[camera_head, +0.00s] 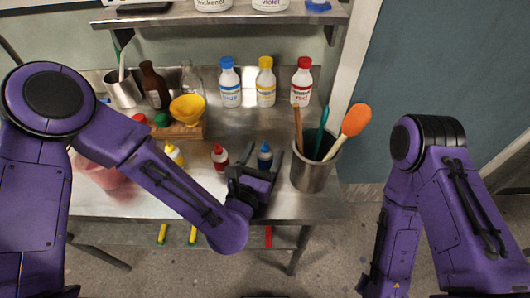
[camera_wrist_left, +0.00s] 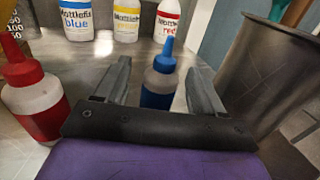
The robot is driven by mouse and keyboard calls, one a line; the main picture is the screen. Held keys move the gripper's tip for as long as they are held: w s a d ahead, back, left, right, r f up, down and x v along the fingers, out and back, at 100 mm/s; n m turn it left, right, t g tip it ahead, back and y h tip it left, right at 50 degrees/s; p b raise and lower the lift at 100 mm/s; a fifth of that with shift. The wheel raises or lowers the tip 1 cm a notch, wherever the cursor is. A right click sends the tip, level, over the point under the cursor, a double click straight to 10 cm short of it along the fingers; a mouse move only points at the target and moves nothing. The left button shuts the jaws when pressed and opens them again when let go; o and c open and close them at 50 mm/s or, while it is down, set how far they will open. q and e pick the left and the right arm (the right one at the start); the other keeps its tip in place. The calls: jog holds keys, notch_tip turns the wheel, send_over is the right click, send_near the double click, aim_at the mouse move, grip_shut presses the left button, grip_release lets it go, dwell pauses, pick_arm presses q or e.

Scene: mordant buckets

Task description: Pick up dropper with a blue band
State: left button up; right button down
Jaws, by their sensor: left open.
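The dropper with a blue band (camera_head: 264,157) stands upright on the steel table, with a blue tip and a grey-white body. In the left wrist view this dropper (camera_wrist_left: 158,88) is between the two fingers, with a gap on each side. My left gripper (camera_head: 254,163) is open around it, and its fingers (camera_wrist_left: 159,72) do not appear to touch it. In the head view the gripper hides part of its lower end. My right arm is at the right, but its gripper is not in view.
A red dropper (camera_head: 220,158) and a yellow one (camera_head: 174,155) stand to the left. A steel pot (camera_head: 312,176) with utensils is close on the right. Blue (camera_head: 230,88), yellow (camera_head: 265,88) and red (camera_head: 301,88) labelled bottles stand behind, and a shelf (camera_head: 230,14) hangs above.

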pick_arm(q)
jog(key=x, duration=0.2)
jog(key=shift+w+d+r+p, duration=0.2)
jog(key=shift+w+r+p, duration=0.05)
jog(key=shift+w+p, duration=0.05)
jog(key=shift+w+f, duration=0.2)
jog(key=c, duration=1.1)
